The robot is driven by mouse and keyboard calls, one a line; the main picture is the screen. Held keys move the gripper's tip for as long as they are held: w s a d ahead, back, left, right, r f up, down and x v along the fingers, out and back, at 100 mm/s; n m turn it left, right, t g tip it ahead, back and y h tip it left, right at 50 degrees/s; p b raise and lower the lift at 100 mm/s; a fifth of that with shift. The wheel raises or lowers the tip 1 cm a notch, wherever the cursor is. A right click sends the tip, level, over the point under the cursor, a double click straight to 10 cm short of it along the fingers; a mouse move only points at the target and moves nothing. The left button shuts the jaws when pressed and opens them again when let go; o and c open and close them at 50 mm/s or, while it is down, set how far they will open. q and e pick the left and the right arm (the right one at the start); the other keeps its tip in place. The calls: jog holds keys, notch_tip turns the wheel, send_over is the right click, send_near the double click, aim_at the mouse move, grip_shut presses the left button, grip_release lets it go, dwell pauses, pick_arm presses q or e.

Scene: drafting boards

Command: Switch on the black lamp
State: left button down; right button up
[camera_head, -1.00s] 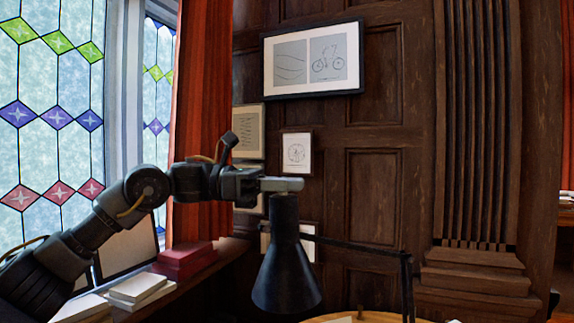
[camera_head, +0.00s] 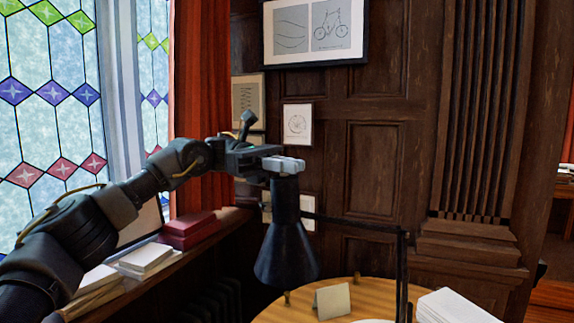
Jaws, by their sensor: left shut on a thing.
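The black lamp (camera_head: 287,252) has a cone-shaped shade that hangs mouth down from a thin black arm, joined to an upright post (camera_head: 402,270) on the right. My left gripper (camera_head: 284,164) reaches in from the left and is at the narrow top of the shade. Its grey fingers are shut on the lamp's top. The exact spot of contact and any switch there are hidden by the fingers. I cannot tell whether the lamp is lit; no glow shows. My right gripper is not in view.
A round wooden table (camera_head: 375,290) stands below the lamp, with a small pale card (camera_head: 332,301) and a white paper stack (camera_head: 452,307) on it. Red boxes (camera_head: 188,230) and white books (camera_head: 146,257) lie on the window ledge at left. Framed pictures hang on the panelled wall.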

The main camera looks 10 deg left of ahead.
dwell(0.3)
pick_arm(q)
jog(key=c, duration=1.5)
grip_release()
jog(key=shift+c, duration=0.2)
jog(key=shift+w, duration=0.1)
jog(key=shift+w+a, duration=0.15)
jog(key=shift+a, duration=0.2)
jog(key=b+v, duration=0.1)
jog(key=v, duration=0.9)
jog(key=shift+f, duration=0.1)
